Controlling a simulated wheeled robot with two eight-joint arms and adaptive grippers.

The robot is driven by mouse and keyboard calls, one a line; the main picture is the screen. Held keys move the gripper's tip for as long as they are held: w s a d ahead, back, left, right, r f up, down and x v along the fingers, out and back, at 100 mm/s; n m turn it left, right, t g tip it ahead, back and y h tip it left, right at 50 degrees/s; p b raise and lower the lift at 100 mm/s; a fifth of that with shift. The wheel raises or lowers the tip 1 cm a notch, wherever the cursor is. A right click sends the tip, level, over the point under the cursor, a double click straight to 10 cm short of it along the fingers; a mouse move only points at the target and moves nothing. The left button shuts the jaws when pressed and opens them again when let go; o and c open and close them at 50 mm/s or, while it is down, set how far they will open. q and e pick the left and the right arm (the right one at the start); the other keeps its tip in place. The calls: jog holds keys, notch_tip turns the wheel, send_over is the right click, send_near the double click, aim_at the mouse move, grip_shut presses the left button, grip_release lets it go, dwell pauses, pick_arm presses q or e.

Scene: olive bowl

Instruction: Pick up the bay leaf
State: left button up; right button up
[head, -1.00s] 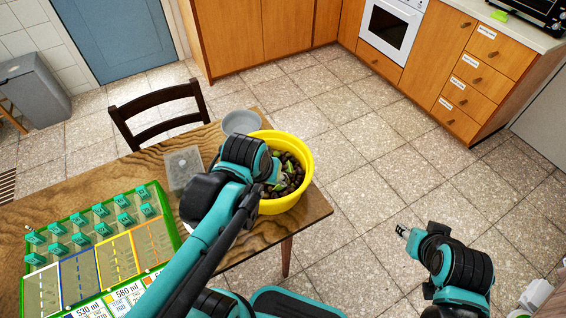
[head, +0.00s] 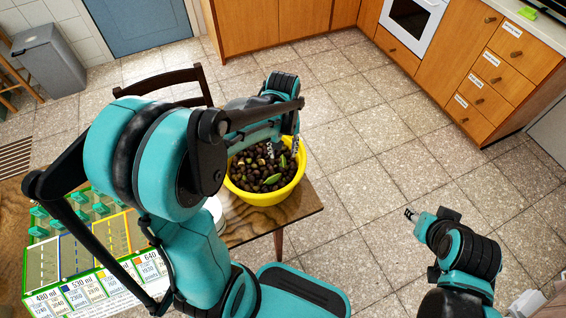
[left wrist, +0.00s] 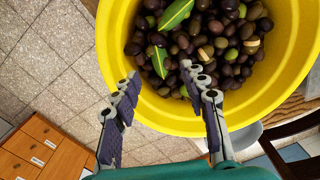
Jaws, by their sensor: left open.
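A yellow bowl (head: 262,197) full of dark and green olives stands at the table's right end. A green bay leaf (head: 272,179) lies on the olives near the front, and a second leaf (head: 283,161) lies behind it. The left wrist view shows a larger leaf (left wrist: 176,14) and a smaller leaf (left wrist: 159,61) among the olives. My left gripper (head: 282,149) is open over the bowl, fingers pointing down. In the left wrist view its open fingertips (left wrist: 160,73) are close to the smaller leaf, with nothing between them. My right gripper (head: 410,215) is away over the floor; its jaw state is too small to tell.
A green-edged board (head: 45,262) with compartments and price cards lies on the table's left, partly behind my left arm. A dark chair (head: 160,82) stands behind the table. Open tiled floor lies right of the bowl, before the wooden drawers (head: 490,85).

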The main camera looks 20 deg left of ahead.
aim_at(283, 161)
pick_arm(q)
notch_tip(283, 161, down, 4)
jog(key=shift+f+b, duration=0.15)
jog(key=shift+b, duration=0.85)
jog(key=shift+s, duration=0.1)
jog(key=shift+c, duration=0.2)
jog(key=c, duration=0.8)
jog(key=shift+o, duration=0.2)
jog(key=shift+r, duration=0.2)
